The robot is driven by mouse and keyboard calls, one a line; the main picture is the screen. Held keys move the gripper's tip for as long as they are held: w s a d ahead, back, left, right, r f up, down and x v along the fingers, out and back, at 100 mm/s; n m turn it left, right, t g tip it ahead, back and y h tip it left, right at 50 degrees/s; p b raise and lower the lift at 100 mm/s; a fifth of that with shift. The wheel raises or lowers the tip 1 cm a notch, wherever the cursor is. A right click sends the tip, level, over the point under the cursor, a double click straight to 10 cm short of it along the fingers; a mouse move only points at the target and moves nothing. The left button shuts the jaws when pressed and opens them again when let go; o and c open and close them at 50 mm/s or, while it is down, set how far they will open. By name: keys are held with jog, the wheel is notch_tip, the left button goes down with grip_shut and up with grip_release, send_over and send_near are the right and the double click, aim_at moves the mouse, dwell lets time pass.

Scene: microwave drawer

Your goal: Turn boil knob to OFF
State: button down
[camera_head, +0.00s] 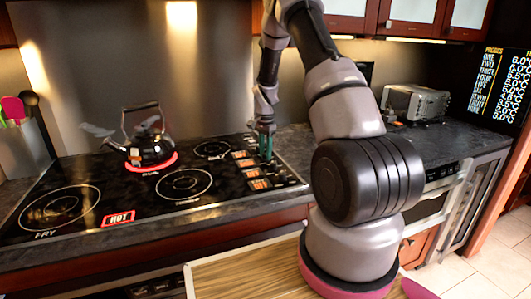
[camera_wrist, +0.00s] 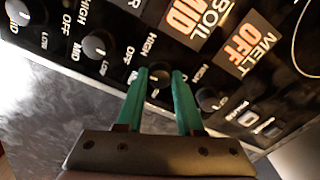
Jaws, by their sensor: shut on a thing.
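The boil knob (camera_wrist: 159,84) is a small dark round knob in the row on the stove panel, in the wrist view. My gripper (camera_wrist: 160,73) has its two green fingers on either side of this knob and is shut on it. The BOIL label (camera_wrist: 190,18) above reads MID on an orange field. In the head view my gripper (camera_head: 265,145) points down at the right side of the black cooktop (camera_head: 150,200); the knob is too small to make out there. The fingers hide part of the knob and its pointer.
Other knobs flank it: one to the right (camera_wrist: 208,98) and one to the left (camera_wrist: 97,44). The MELT label (camera_wrist: 244,50) reads OFF. A black kettle (camera_head: 150,148) stands on a glowing red burner. A HOT sign (camera_head: 119,218) is lit. A toaster oven (camera_head: 415,102) stands at right.

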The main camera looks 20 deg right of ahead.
jog(key=n, duration=0.4)
jog(key=shift+n, duration=0.3)
jog(key=n, duration=0.3)
jog(key=shift+n, duration=0.4)
jog(key=n, duration=1.2)
jog(key=shift+n, duration=0.3)
jog(key=n, duration=0.4)
jog(key=shift+n, duration=0.3)
jog(key=n, duration=0.4)
jog(key=shift+n, duration=0.3)
jog(key=shift+r+n, duration=0.1)
jog(key=shift+n, duration=2)
